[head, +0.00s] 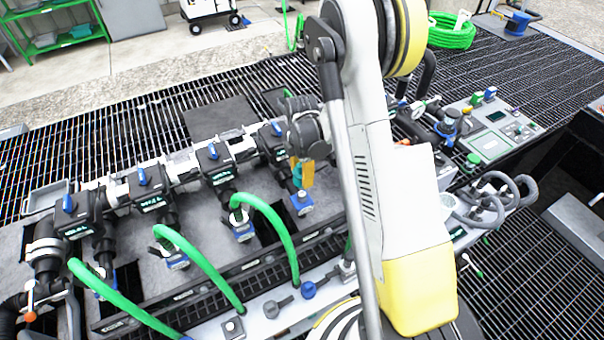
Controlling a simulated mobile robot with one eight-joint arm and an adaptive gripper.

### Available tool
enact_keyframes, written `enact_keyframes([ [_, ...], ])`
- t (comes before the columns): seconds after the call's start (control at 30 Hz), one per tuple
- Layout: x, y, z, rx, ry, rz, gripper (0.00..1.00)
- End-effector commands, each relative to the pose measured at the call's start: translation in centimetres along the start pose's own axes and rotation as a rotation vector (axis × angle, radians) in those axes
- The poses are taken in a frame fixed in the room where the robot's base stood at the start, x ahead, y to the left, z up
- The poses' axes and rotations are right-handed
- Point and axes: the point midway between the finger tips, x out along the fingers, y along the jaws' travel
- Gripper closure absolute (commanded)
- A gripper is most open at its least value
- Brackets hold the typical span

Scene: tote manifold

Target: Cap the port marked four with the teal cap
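A row of black valve ports with blue handles runs up to the right, with small green labels too small to read. The port at the row's right end (272,145) has no green hose visible and is partly hidden by my arm; I cannot confirm that it is marked four. My gripper (302,172) points down just right of this port, with orange finger parts showing. A small teal piece (297,178) shows at the fingers, possibly the teal cap. I cannot tell whether the fingers hold it or whether it touches the port.
Green hoses (272,218) arch from the other ports to the front rail. On that rail lie a blue cap (309,290) and a dark cap (271,309). A control panel (492,143) stands at the right. Black grating surrounds the manifold.

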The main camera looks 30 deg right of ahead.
Motion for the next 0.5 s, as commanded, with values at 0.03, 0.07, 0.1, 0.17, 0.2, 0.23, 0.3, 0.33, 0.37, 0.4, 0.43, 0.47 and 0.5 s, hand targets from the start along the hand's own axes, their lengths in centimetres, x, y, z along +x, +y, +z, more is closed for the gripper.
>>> enact_keyframes([
  [0.03,0.6,0.0,0.0,0.000,0.000,0.000,0.87],
  [0.07,0.8,0.0,0.0,0.000,0.000,0.000,0.87],
  [0.1,1.1,0.0,0.0,0.000,0.000,0.000,0.87],
  [0.17,1.6,0.0,0.0,0.000,0.000,0.000,0.87],
  [0.2,1.9,0.0,0.0,0.000,0.000,0.000,0.87],
  [0.23,2.2,0.0,0.0,0.000,0.000,0.000,0.87],
  [0.3,2.7,0.0,0.0,0.000,0.000,0.000,0.87],
  [0.33,2.9,0.0,0.0,0.000,0.000,0.000,0.87],
  [0.37,3.2,0.0,0.0,0.000,0.000,0.000,0.87],
  [0.4,3.5,0.0,0.0,0.000,0.000,0.000,0.87],
  [0.43,3.8,0.0,0.0,0.000,0.000,0.000,0.87],
  [0.47,4.1,0.0,0.0,0.000,0.000,0.000,0.87],
  [0.5,4.4,0.0,0.0,0.000,0.000,0.000,0.87],
])
